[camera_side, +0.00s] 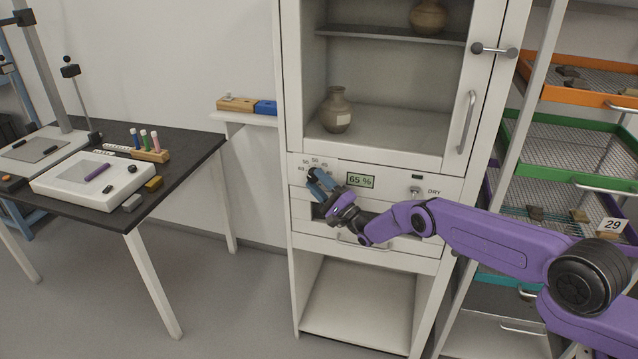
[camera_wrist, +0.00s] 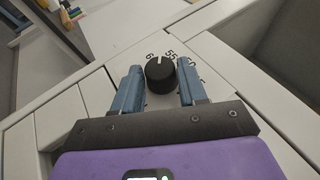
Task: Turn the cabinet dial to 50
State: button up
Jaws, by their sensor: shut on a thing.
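The cabinet dial is a round black knob (camera_wrist: 160,77) with a white pointer line, seen in the wrist view between my two blue fingers. Its pointer sits between the 60 and 55 marks. My gripper (camera_wrist: 159,68) is shut on the knob, one finger on each side. In the side view my gripper (camera_side: 318,183) is at the left of the cabinet's control panel, and its fingers hide most of the dial. The scale numbers show above it. The green display (camera_side: 360,181) right of the dial reads 65 %.
A small switch (camera_side: 415,191) marked DRY is on the panel's right. A glass-front cabinet above holds a clay jar (camera_side: 336,110). A rack with an orange tray (camera_side: 580,82) and others stands at right. A dark table (camera_side: 205,147) stands at left, with open floor between.

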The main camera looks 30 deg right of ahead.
jog(key=shift+m+t, duration=0.3)
dwell(0.5)
jog(key=o, duration=1.1)
jog(key=shift+c, duration=0.2)
jog(key=v, duration=1.7)
jog(key=shift+s, duration=0.25)
